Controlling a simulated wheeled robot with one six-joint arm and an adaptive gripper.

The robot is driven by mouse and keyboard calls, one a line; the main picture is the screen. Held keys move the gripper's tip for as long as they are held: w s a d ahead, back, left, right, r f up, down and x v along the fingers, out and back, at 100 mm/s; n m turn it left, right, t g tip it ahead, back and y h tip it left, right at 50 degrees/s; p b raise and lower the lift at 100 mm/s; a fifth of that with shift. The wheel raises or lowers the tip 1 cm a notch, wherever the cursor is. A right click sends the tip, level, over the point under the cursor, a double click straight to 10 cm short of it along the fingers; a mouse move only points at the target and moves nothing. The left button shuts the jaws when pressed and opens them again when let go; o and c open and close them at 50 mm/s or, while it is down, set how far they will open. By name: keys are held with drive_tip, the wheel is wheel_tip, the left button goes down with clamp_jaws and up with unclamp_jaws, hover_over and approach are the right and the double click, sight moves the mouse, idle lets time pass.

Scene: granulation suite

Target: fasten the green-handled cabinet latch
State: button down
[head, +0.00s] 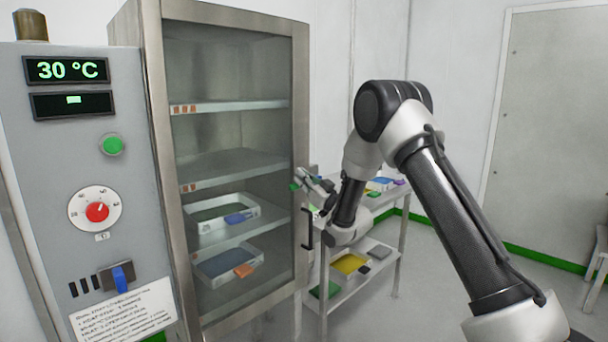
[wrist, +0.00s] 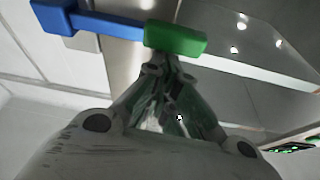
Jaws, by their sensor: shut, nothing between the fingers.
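The green latch handle (wrist: 175,38) is a block at the right end of a blue bar (wrist: 108,25), which has a larger blue block at its other end. In the head view the green handle (head: 295,187) shows small at the right edge of the cabinet (head: 300,130). The cabinet's glass door appears closed. My gripper (wrist: 168,66) is shut and empty, its fingertips just below the green handle in the wrist view; I cannot tell if they touch it. In the head view my gripper (head: 303,180) is right beside the handle. The latch's catch is not clear.
A black door handle (head: 308,229) sits below the latch. Right of the cabinet stands a metal cart (head: 385,268) with trays and small coloured items, partly behind my arm. A grey control panel (head: 75,150) reading 30 °C stands at the left. Open floor (head: 430,275) lies at the right.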

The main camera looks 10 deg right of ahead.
drive_tip(key=shift+f, duration=0.3)
drive_tip(key=shift+s+f, duration=0.1)
drive_tip(key=shift+f, duration=0.1)
